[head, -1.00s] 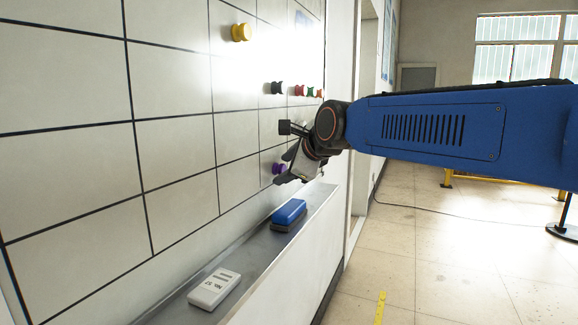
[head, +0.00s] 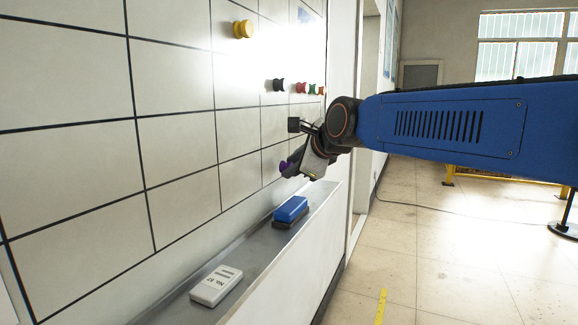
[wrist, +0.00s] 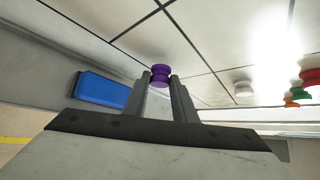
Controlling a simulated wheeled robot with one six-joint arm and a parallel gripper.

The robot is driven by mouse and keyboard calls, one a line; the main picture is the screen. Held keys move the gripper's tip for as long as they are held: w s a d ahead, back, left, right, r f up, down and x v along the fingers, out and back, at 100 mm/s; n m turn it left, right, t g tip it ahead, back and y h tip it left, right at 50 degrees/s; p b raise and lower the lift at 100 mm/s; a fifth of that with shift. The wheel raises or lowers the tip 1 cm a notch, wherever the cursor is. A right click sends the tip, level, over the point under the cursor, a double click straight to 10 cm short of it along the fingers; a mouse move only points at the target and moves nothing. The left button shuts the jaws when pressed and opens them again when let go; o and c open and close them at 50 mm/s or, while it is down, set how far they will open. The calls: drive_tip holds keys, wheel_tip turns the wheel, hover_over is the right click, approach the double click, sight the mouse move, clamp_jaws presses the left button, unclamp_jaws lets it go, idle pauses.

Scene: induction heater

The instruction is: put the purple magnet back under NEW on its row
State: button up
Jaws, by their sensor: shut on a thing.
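The purple magnet (head: 284,168) is at the lower far part of the whiteboard (head: 80,170), mostly hidden by my gripper in the head view. In the wrist view the purple magnet (wrist: 160,74) sits between the two fingertips. My gripper (wrist: 160,80) is shut on it, one finger on each side; it also shows in the head view (head: 290,163). The board's black grid lines run just behind the magnet. I cannot tell whether the magnet touches the board. No NEW heading is readable.
A yellow magnet (head: 243,29), a black magnet (head: 279,85) and a red magnet (head: 300,88) are higher on the board, with others beyond. The ledge below holds a blue eraser (head: 291,209) and a white box (head: 216,286). The near board cells are empty.

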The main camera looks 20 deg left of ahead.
drive_tip(key=shift+s+d, duration=0.2)
drive_tip(key=shift+d, duration=2.5)
drive_tip(key=shift+s, duration=0.1)
